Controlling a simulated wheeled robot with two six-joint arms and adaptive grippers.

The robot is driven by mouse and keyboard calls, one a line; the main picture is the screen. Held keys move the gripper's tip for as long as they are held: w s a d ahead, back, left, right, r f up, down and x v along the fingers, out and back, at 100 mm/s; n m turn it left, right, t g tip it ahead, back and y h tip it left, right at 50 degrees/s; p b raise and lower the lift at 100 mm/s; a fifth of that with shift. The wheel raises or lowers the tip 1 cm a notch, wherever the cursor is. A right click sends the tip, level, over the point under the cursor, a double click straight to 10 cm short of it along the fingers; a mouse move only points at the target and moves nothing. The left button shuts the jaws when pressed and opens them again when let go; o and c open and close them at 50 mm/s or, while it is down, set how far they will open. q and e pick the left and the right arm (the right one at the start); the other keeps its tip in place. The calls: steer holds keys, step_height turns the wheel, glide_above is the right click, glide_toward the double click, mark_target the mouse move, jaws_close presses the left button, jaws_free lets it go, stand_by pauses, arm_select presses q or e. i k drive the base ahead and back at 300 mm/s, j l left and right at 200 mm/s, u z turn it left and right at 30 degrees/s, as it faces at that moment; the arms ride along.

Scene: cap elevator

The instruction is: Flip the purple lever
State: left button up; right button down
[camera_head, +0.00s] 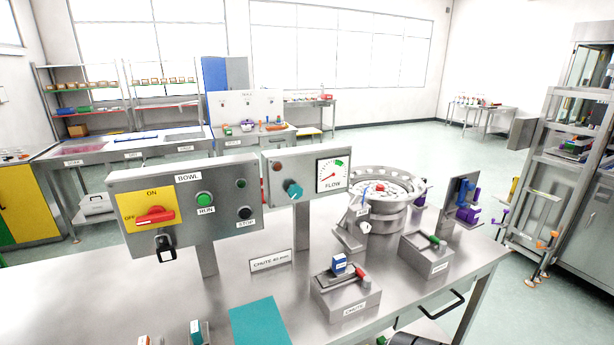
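A purple part (468,214), with a thinner purple piece rising beside it, sits on a small upright grey plate (458,195) at the right end of the steel table. It looks like a lever or valve, but it is too small to tell its position. No gripper fingers can be made out near it or elsewhere. A dark rounded shape shows at the bottom edge, right of centre; I cannot tell if it belongs to my arm.
The steel table (225,292) carries a BOWL switch panel (220,225), a FLOW gauge panel (307,200) and a round bowl feeder (385,215). A red-handled chute block (335,300) and a green-handled block (428,258) stand in front. A teal pad (260,322) lies near the front edge.

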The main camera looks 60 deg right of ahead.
mark_target(474, 201)
steer(key=z, duration=0.4)
steer(key=l+z, duration=0.15)
steer(key=z, duration=0.25)
steer(key=l+z, duration=0.1)
steer(key=z, duration=0.65)
steer(key=i+l+z, duration=0.2)
steer(key=l+z, duration=0.15)
steer(key=l, duration=0.15)
steer(key=i+l+z, duration=0.65)
steer(key=l, duration=0.15)
steer(key=i+l, duration=0.25)
